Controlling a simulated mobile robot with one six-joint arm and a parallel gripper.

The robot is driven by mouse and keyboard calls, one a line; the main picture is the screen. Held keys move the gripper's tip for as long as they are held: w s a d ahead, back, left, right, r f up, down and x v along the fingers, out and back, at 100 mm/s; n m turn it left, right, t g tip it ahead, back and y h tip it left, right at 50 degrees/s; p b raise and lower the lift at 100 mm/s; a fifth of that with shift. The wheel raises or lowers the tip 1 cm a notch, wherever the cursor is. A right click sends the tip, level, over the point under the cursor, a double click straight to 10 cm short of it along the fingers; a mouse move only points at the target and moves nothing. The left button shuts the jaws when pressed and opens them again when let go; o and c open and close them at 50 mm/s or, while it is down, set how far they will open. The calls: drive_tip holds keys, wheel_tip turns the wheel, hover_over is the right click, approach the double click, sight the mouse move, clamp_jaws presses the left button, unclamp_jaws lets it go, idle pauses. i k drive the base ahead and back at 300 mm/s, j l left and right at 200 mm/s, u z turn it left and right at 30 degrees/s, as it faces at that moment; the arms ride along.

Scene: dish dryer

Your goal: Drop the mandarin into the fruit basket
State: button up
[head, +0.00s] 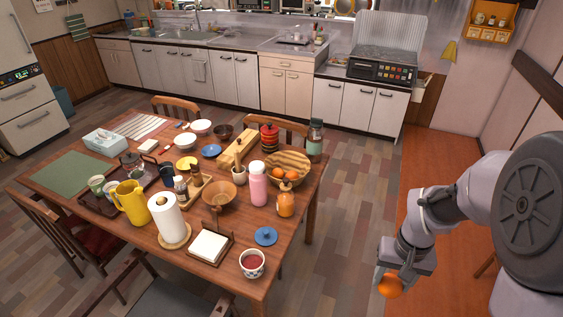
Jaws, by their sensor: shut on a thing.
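My gripper (387,280) hangs at the lower right, past the table's right side, and is shut on an orange mandarin (391,289). The mandarin is held above the floor, clear of the table; its upper part is partly hidden by the fingers. The fruit basket (290,156), a striped woven-looking round bowl, stands on the right part of the table. Orange fruit (278,173) shows at its near side. My gripper is to the right of the basket and nearer the camera, well apart from it.
A blue lid (265,236) and a patterned cup (252,263) are at the near table edge. Open floor separates gripper and table.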

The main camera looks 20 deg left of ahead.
sight(287, 171)
drive_tip(key=i+l+u, duration=0.45)
drive_tip(key=i, duration=0.4)
drive_tip(key=i+l+u, duration=0.4)
drive_tip(key=i+l, duration=0.3)
drive_tip(key=i+u, duration=0.15)
drive_tip(key=i, duration=0.35)
drive_tip(key=i+l+u, duration=0.15)
drive_tip(key=i, duration=0.35)
